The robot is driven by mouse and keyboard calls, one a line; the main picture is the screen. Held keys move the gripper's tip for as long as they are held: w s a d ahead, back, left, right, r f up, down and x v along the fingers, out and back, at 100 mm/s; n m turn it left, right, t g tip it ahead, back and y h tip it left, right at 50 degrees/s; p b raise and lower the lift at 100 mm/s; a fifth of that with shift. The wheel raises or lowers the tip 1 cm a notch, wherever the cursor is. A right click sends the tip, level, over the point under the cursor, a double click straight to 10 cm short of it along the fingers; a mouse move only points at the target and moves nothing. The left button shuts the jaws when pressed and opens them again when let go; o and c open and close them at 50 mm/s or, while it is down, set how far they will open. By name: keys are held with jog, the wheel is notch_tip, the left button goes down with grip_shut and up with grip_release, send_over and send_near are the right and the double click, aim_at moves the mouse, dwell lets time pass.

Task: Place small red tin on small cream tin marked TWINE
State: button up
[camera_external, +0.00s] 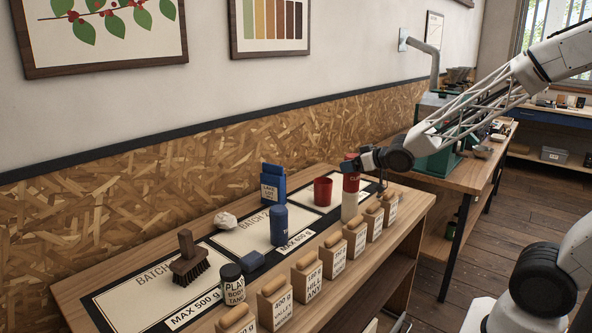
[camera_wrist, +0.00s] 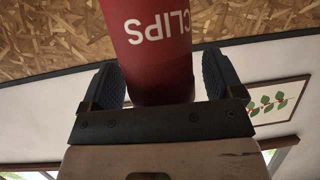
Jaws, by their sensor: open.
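The small red tin (camera_external: 351,182) stands upright on the cream tin (camera_external: 348,208), near the right end of the table. The cream tin's marking cannot be read here. In the wrist view the red tin (camera_wrist: 155,45) shows white letters CLIPS, upside down. My gripper (camera_external: 349,166) is at the red tin's upper part. In the wrist view its open fingers (camera_wrist: 162,75) are on either side of the red tin, with a thin gap visible on the right side; contact on the left is unclear.
A red cup (camera_external: 322,191) stands just left of the stack. A blue tin (camera_external: 278,226), a blue container (camera_external: 272,187), a brush (camera_external: 188,258) and a black jar (camera_external: 232,285) are further left. Several labelled wooden blocks (camera_external: 355,238) line the front edge. The wall is behind.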

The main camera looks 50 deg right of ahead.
jog(key=shift+r, duration=0.15)
jog(key=a+v, duration=0.1)
jog(key=v, duration=1.1)
jog(key=shift+d, duration=0.45)
jog(key=shift+s, duration=0.1)
jog(key=s+a+m+g+h, duration=0.1)
jog(key=s+g, duration=0.9)
jog(key=s, duration=1)
jog(key=shift+s+a+g, duration=0.4)
jog(key=shift+a, duration=0.25)
